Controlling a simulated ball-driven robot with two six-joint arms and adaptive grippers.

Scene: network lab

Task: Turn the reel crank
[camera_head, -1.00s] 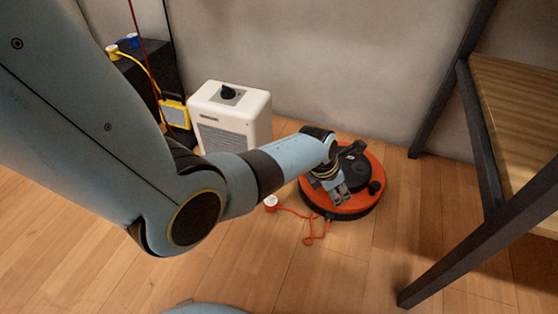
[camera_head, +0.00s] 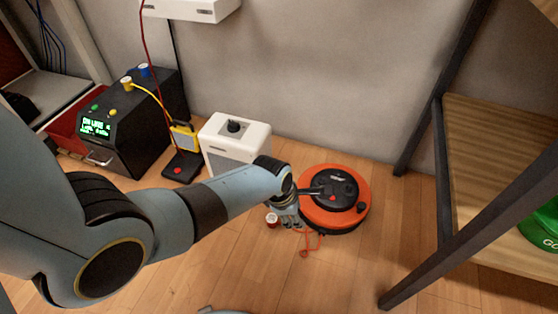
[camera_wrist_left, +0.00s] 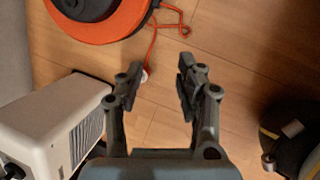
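The reel (camera_head: 308,212) is a round orange drum lying on the wood floor, with a black hub (camera_head: 341,182) on top. A black knob (camera_head: 361,207) stands near its right front edge. A dark bar reaches left from the hub; I cannot tell whether it is the crank. My left gripper (camera_head: 289,220) is beside the reel's left edge, apart from the knob. In the left wrist view its two fingers (camera_wrist_left: 158,88) are spread with nothing between them, and part of the reel (camera_wrist_left: 95,28) shows at the top left. My right gripper is not in view.
An orange cord (camera_head: 306,243) trails on the floor to a small red-and-white end (camera_head: 272,220). A dark-legged wooden table (camera_head: 500,160) is at the right.

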